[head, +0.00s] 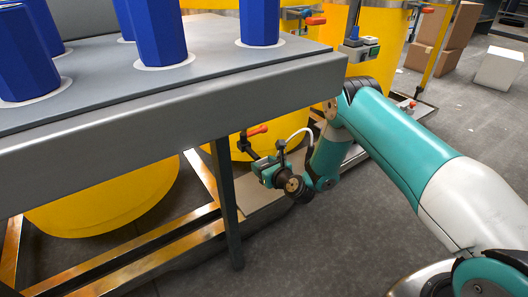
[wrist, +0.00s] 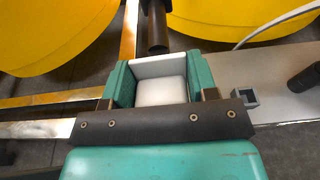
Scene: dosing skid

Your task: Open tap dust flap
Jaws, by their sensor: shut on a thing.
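In the head view, my gripper (head: 265,166) is low beside the grey table's front corner, close to a black tap with an orange handle (head: 257,130) on a yellow tank. In the wrist view, the teal fingers of my gripper (wrist: 160,70) stand on both sides of a pale white piece (wrist: 161,92) and are shut on it. I cannot tell whether this piece is the tap dust flap. A dark tube (wrist: 157,27) like a tap spout lies just beyond the fingers. The flap cannot be made out for certain in either view.
The grey table (head: 180,110) with blue containers (head: 158,30) overhangs the space left of my gripper. A table leg (head: 225,190) and metal rails (head: 150,250) stand nearby. A thin white hose (head: 299,134) curves close above my wrist. Open floor lies at the right.

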